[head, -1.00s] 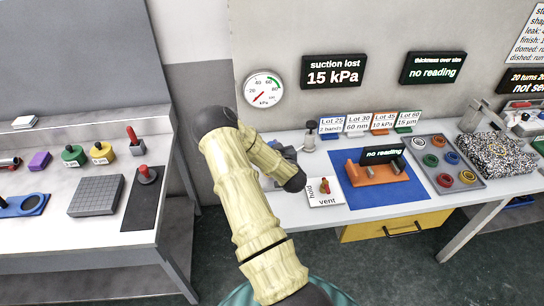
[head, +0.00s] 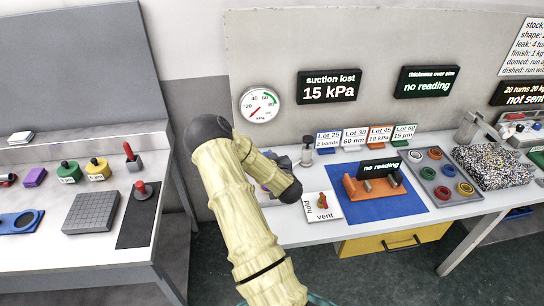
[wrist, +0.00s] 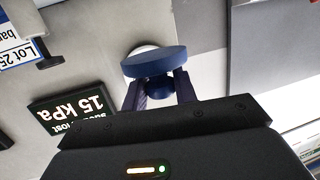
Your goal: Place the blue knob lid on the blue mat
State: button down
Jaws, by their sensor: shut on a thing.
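The blue knob lid (wrist: 155,62) is a dark blue disc with a narrower knob, seen in the wrist view. My gripper (wrist: 159,90) is shut on its knob, one finger on each side, with the disc beyond the fingertips. In the head view my arm mostly hides the gripper, and I cannot make out the lid clearly there. The blue mat (head: 411,206) lies flat on the right bench, to the right of my forearm. An orange stand (head: 362,191) with grey posts and a "no reading" display occupies the mat's upper part; its front strip is bare.
A hold/vent plate (head: 318,212) with a red-brown handle lies left of the mat. A grey tray (head: 428,168) of coloured rings is on its right. Lot cards (head: 355,138) stand behind. The left bench (head: 80,255) holds knobbed weights and a grey block.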

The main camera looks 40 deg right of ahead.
jog(key=a+f+n+y, duration=0.2)
jog(key=a+f, duration=0.3)
jog(key=a, duration=1.1)
jog(key=a+f+n+t+y, duration=0.1)
jog(key=a+f, duration=0.5)
jog(key=a, duration=1.1)
jog(key=shift+s+a+n+y, duration=0.15)
jog(key=shift+s+n+y, duration=0.35)
jog(key=shift+y, duration=0.7)
